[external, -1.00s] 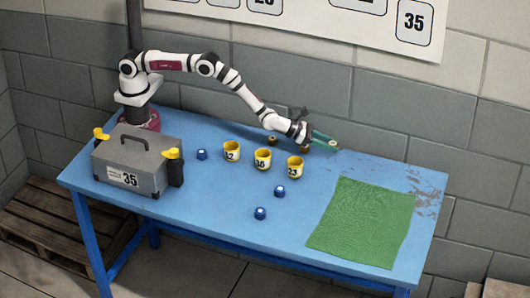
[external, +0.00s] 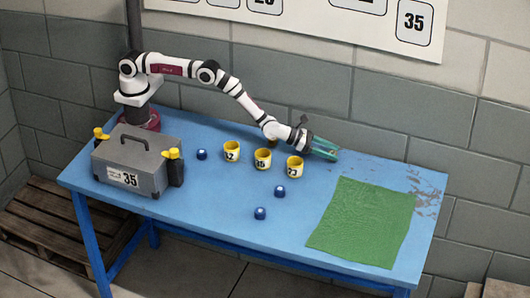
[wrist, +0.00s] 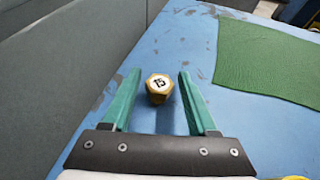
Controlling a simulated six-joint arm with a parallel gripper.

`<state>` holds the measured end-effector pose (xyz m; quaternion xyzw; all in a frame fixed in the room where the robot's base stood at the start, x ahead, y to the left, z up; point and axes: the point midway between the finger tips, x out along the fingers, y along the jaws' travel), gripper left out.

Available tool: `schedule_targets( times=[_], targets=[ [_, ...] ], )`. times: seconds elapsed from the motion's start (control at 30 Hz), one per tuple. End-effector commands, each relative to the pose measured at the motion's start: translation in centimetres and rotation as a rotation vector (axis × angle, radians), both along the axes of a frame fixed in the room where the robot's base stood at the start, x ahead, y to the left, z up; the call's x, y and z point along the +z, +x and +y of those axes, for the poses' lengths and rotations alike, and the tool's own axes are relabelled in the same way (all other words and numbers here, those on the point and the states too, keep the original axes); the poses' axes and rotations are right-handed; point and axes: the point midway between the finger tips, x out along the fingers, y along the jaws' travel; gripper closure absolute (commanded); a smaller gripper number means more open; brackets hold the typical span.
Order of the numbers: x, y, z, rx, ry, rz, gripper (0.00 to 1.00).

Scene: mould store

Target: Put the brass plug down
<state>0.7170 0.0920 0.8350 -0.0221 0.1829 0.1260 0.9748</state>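The brass plug (wrist: 158,86) has a pale top with a dark number that looks like 15. In the wrist view it is between the tips of my gripper (wrist: 158,76), with a narrow gap to each green finger. It appears to stand upright on the blue table. In the external view my gripper (external: 324,149) is low over the back of the table, left of the green cloth. There its fingers and wrist hide the plug, or it is too small to make out.
The green cloth (external: 360,222) lies at the right of the blue table (external: 225,207). Three yellow numbered cups (external: 262,158) stand mid-table. Three blue plugs (external: 279,191) lie around them. A grey toolbox (external: 135,165) stands at the left. A wall (wrist: 62,75) runs close behind my gripper.

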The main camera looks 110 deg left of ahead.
Motion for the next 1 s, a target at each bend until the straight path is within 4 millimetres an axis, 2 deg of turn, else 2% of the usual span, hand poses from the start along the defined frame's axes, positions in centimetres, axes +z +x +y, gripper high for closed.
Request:
schedule_targets(
  times=[0.03,0.3,0.47,0.67,0.9,1.0],
  targets=[
    [-1.6,-0.8,0.2,0.007,-0.011,0.031,0.32],
    [-1.6,-0.8,0.2,0.008,-0.012,0.031,0.32],
    [-0.2,-0.9,0.1,0.007,-0.012,0.031,0.32],
    [1.5,-3.9,-0.8,0.004,-0.007,0.024,0.32],
    [4.0,-9.2,-2.2,0.004,-0.005,0.017,0.32],
    [4.6,-10.5,-2.6,0.002,-0.004,0.015,0.32]
  ],
)
